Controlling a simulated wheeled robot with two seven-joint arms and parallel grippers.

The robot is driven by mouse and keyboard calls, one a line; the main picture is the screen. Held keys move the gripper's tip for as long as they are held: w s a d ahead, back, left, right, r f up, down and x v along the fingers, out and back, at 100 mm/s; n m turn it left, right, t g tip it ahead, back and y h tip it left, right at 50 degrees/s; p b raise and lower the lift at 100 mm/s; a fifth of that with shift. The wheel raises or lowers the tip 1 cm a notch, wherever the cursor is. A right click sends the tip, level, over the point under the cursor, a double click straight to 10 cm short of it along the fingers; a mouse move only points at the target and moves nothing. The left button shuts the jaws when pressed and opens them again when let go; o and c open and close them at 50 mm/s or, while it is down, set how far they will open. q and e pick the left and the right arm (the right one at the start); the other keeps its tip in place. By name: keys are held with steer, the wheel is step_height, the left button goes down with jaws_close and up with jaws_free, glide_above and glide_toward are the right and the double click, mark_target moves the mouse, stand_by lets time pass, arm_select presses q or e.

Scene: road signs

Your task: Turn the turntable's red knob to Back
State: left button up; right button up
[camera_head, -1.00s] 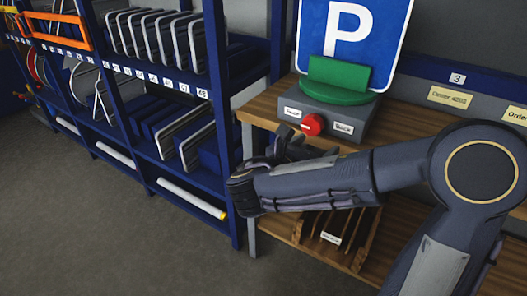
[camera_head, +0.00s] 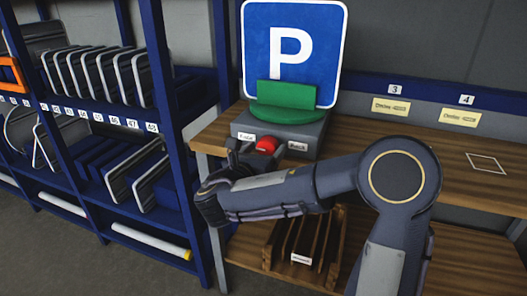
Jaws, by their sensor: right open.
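The turntable is a grey box (camera_head: 314,133) with a green round top and holder (camera_head: 286,103), standing on the wooden bench. A blue parking sign (camera_head: 291,48) with a white P stands upright in the holder, facing me. The red knob (camera_head: 267,145) is on the box's front, between a left label (camera_head: 246,137) and a right label reading Back (camera_head: 298,146). My right gripper (camera_head: 238,155) is open just left of and below the knob. Its fingers overlap the knob's lower left in the picture; I cannot tell whether they touch it. My left gripper is out of view.
A blue rack (camera_head: 168,90) with several signs on its shelves stands at the left. A wooden slotted rack (camera_head: 305,245) sits on the lower shelf under the bench. The bench top right of the turntable is clear, with a white outlined square (camera_head: 486,162).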

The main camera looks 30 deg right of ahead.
steer(key=shift+c, duration=0.3)
steer(key=c, duration=0.9)
